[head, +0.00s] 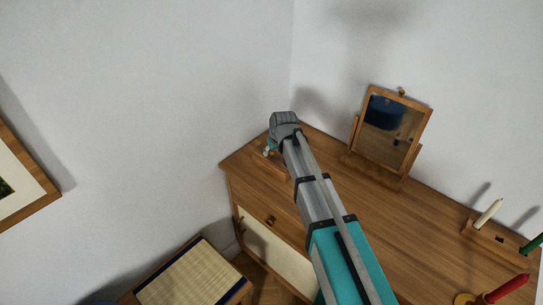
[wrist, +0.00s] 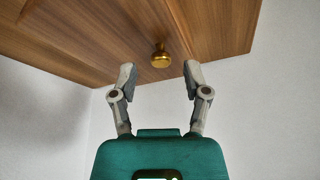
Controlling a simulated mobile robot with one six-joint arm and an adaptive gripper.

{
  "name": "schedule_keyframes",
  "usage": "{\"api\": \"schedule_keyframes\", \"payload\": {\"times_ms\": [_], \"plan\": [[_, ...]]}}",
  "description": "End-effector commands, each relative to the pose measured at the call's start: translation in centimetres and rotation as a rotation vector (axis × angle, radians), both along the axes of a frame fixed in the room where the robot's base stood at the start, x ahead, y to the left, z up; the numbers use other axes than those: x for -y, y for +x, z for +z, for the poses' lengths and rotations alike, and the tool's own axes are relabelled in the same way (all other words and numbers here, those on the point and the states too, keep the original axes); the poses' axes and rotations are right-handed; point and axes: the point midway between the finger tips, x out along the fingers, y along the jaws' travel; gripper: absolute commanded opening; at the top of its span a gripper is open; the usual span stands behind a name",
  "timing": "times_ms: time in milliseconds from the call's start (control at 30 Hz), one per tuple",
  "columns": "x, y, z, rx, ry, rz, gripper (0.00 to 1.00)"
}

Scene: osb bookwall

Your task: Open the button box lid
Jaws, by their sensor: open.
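In the wrist view a brown wood-grained panel (wrist: 110,35) fills the top; it looks like the button box lid, though I cannot be sure. A brass knob (wrist: 160,54) stands out near its lower edge. My gripper (wrist: 159,68) is open, one finger on each side below the knob, with nothing visible between them. The fingers appear apart from the knob. In the head view my gripper (head: 272,146) is over the far left corner of the dresser. A small wooden thing there is mostly hidden by my wrist, so the box cannot be made out clearly.
The wooden dresser (head: 420,222) has a drawer knob (head: 270,220) on its front. A tilting mirror (head: 391,128) stands right of my arm. A white candle (head: 488,214) and a red one (head: 505,289) are at far right. White walls stand close behind.

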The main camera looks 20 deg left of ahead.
Motion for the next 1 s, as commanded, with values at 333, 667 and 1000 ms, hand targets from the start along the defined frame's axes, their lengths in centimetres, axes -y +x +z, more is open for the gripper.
{"api": "schedule_keyframes", "payload": {"times_ms": [333,667,1000], "plan": [[-0.29,0.21,-0.8,0.0,0.0,0.001,0.61],[-0.32,0.17,-0.76,0.0,0.0,0.001,0.4],[-0.34,0.16,-0.77,0.001,-0.001,0.002,0.0]]}}
